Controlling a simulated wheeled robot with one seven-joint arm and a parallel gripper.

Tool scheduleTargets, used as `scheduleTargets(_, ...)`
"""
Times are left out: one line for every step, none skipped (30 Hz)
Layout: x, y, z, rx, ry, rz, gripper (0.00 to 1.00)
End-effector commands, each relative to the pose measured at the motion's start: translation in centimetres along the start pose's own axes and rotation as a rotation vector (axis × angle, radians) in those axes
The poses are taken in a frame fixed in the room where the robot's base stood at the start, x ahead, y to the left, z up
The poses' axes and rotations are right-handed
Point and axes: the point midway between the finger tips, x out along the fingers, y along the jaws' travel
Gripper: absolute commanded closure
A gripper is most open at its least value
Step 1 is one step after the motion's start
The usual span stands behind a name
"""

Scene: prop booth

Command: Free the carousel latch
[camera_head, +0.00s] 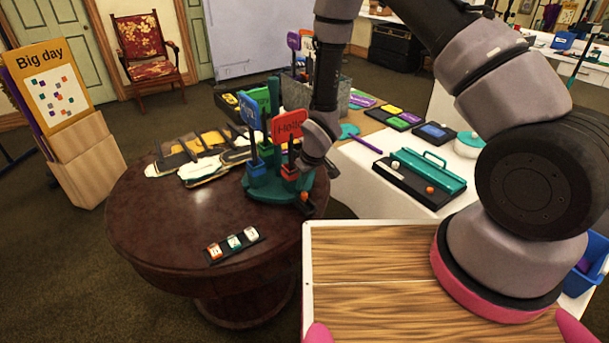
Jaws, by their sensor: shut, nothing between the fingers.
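The carousel stands on the round dark wood table (150,235). It has a teal round base (262,195) and coloured blocks that hold upright sign paddles: a blue one (250,112), a green one (260,100) and a red "Hello" one (288,126). My gripper (304,170) reaches down from above at the carousel's right side, close to the red block (290,172). It is shut and empty. A small dark part with an orange spot (306,203) sits at the base's right edge, just below my gripper; it may be the latch. My gripper and arm hide part of that side, and contact cannot be told.
A dark strip with small numbered tiles (234,244) lies at the table's front. Flat cut-out props (195,160) lie at its back left. A white table (352,185) with a teal-handled case (425,172) stands right. A "Big day" stand (60,110) is far left.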

Motion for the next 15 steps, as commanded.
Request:
scheduleTargets(0.7,0.0,0.0,0.0,-0.001,0.0,1.0)
scheduleTargets(1.0,0.0,0.1,0.0,-0.002,0.0,1.0)
scheduleTargets(1.4,0.0,0.0,0.0,-0.001,0.0,1.0)
scheduleTargets(1.6,0.0,0.0,-0.001,-0.001,0.0,1.0)
scheduleTargets(1.8,0.0,0.0,-0.001,-0.001,0.0,1.0)
scheduleTargets(1.9,0.0,0.0,-0.001,-0.001,0.0,1.0)
scheduleTargets(2.0,0.0,0.0,0.0,-0.001,0.0,1.0)
scheduleTargets(2.1,0.0,0.0,0.0,-0.001,0.0,1.0)
scheduleTargets(2.1,0.0,0.0,0.0,-0.001,0.0,1.0)
scheduleTargets(2.1,0.0,0.0,0.0,-0.001,0.0,1.0)
scheduleTargets(2.1,0.0,0.0,0.0,-0.001,0.0,1.0)
scheduleTargets(2.1,0.0,0.0,0.0,0.0,0.0,1.0)
scheduleTargets(2.1,0.0,0.0,0.0,0.0,0.0,1.0)
scheduleTargets(2.1,0.0,0.0,0.0,0.0,0.0,1.0)
scheduleTargets(2.1,0.0,0.0,0.0,0.0,0.0,1.0)
